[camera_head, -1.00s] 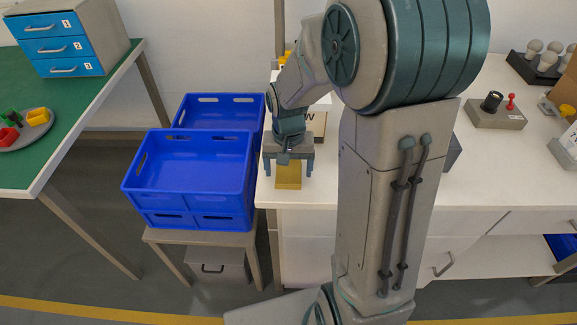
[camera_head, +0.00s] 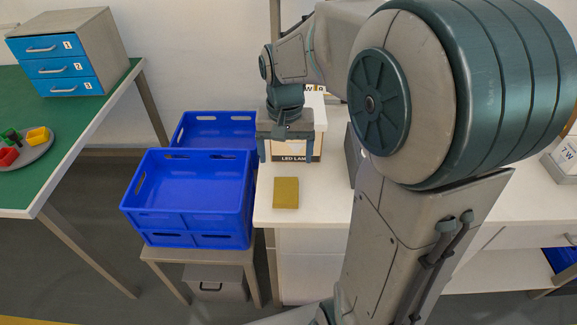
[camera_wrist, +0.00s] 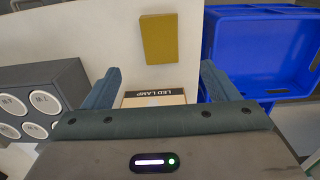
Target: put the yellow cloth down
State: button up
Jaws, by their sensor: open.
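The yellow cloth (camera_head: 286,192) lies flat on the white worktop (camera_head: 325,205), near its front left corner. It also shows in the wrist view (camera_wrist: 159,39), on the bare white surface beyond the fingertips. My gripper (camera_head: 285,158) is open and empty. In the head view it is above and behind the cloth, in front of the LED lamp box (camera_head: 312,140). In the wrist view the two fingers (camera_wrist: 160,78) stand wide apart, with the cloth clear of both.
Blue crates (camera_head: 190,190) stand on a small stand just left of the worktop. A grey block with round sockets (camera_wrist: 38,100) is beside my gripper. A green table (camera_head: 80,115) with a drawer unit (camera_head: 70,55) and a grey plate (camera_head: 38,150) is at left.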

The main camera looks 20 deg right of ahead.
jog(key=s+n+t, duration=0.2)
jog(key=s+n, duration=0.1)
jog(key=s, duration=1)
jog(key=shift+s+n, duration=0.2)
jog(key=shift+n, duration=0.1)
jog(key=shift+a+r, duration=0.1)
jog(key=shift+t, duration=0.4)
jog(key=p+v, duration=0.2)
jog(key=w+p+v, duration=0.1)
jog(key=p+v, duration=0.2)
jog(key=shift+w+r, duration=0.1)
jog(key=shift+r, duration=0.3)
jog(key=shift+c, duration=0.3)
